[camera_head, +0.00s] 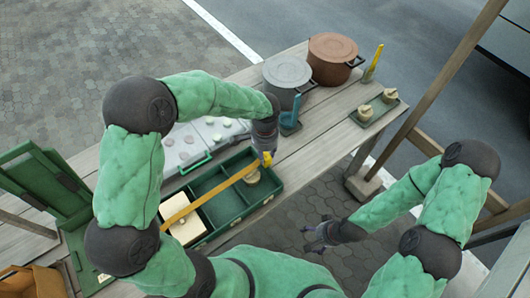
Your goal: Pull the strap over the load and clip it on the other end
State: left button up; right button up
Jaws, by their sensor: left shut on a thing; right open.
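A yellow strap (212,195) runs tilted above a green divided crate (286,183) from the crate's lower-left end up to my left gripper (265,150). My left gripper is shut on the strap's yellow end (266,159), above the crate's far right part. A cream block (188,229) sits in the crate's left compartment, under the strap. A round tan piece (252,178) is at the right compartment, just below the gripper. The middle compartment looks empty. My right gripper (317,238) is open and empty, apart from the table at its near side. I cannot make out the other clip end.
A grey pot (287,72), a brown pot (333,48), a blue holder (291,115) and a small tray (366,122) with tan pieces stand behind. A pale case (183,151) lies behind the crate. An open green case (45,178) and brown box (28,282) are left.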

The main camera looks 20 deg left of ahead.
aim_at(265, 155)
pick_arm(q)
jog(key=shift+f+b, duration=0.35)
jog(key=shift+f, duration=0.3)
dwell(0.4)
jog(key=o, duration=1.5)
jog(key=shift+r, duration=0.15)
jog(key=shift+r+p, duration=2.45)
jog(key=shift+r, duration=0.5)
